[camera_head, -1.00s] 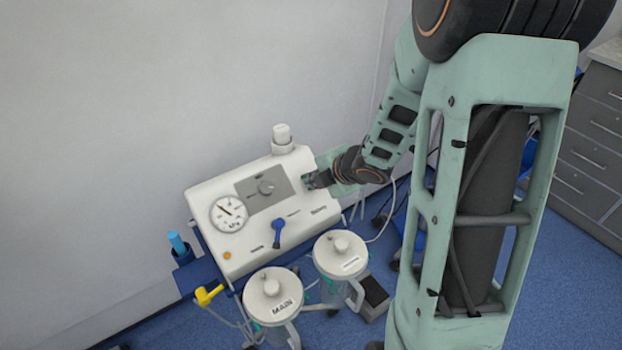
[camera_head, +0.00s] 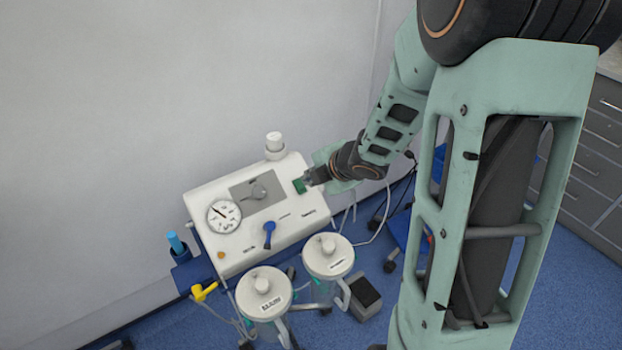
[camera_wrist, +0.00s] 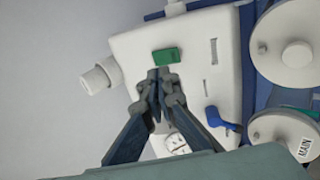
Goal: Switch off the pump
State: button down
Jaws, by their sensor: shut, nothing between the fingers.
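The pump (camera_head: 283,228) is a white box with a dial gauge (camera_head: 224,216), a grey knob panel, a blue lever (camera_head: 269,234) and a green rocker switch (camera_head: 299,186) near its upper right edge. The switch also shows clearly in the wrist view (camera_wrist: 167,55). My gripper (camera_head: 309,181) is shut and empty, its fingertips close beside the switch. In the wrist view the fingertips (camera_wrist: 158,73) appear just below the switch; I cannot tell whether they touch it. The switch's position is too small to read.
Two lidded canisters (camera_head: 264,290) (camera_head: 328,256) stand in front of the pump. A white cap (camera_head: 274,143) rises at its back edge. A yellow connector (camera_head: 204,291) hangs at the lower left. The wall is close behind, and grey drawers (camera_head: 590,150) stand at the right.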

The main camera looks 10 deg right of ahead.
jog(key=s+d+r+p, duration=0.1)
jog(key=s+r+p, duration=0.2)
jog(key=r, duration=0.4)
jog(key=shift+s+p, duration=0.15)
jog(key=shift+p, duration=0.15)
jog(key=shift+d, duration=0.1)
